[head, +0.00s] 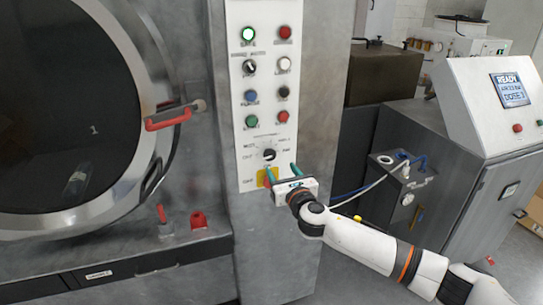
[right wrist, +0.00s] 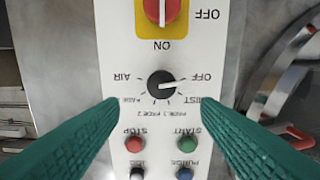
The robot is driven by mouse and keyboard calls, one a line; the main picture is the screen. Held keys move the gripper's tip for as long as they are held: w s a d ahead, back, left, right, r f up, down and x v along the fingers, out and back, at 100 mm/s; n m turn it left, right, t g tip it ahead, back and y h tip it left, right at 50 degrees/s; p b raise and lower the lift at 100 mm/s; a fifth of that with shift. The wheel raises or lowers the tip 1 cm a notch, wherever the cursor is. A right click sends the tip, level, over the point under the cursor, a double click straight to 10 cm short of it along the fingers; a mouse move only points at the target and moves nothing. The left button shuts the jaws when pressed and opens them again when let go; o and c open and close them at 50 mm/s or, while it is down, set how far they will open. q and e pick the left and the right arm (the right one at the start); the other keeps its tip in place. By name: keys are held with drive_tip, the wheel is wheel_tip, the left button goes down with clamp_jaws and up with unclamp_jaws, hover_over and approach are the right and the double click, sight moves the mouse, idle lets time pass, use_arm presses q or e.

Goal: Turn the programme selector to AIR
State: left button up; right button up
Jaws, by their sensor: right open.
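The programme selector (head: 269,155) is a small round black knob low on the white control panel (head: 265,95). In the upside-down right wrist view the selector (right wrist: 161,85) has a white pointer line directed right, toward the OFF label (right wrist: 195,77). The AIR label (right wrist: 121,77) is on the knob's other side. My right gripper (head: 281,173) is open and empty just below the knob in the head view. In the wrist view its green fingers (right wrist: 160,103) are wide apart, one each side of the knob's line, not touching it. My left gripper is not in view.
A red-on-yellow ON/OFF switch (right wrist: 161,12) is close to the selector, partly hidden by a finger in the head view. Several buttons (head: 251,122) sit above. A round door with a red handle (head: 168,117) is left. A grey unit (head: 440,145) reading READY stands right.

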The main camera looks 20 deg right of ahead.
sight(271, 155)
drive_tip(key=w, duration=0.8)
drive_tip(key=shift+w+a, duration=0.25)
drive_tip(key=shift+w, duration=0.15)
drive_tip(key=c, duration=1)
drive_tip(key=shift+o, duration=0.2)
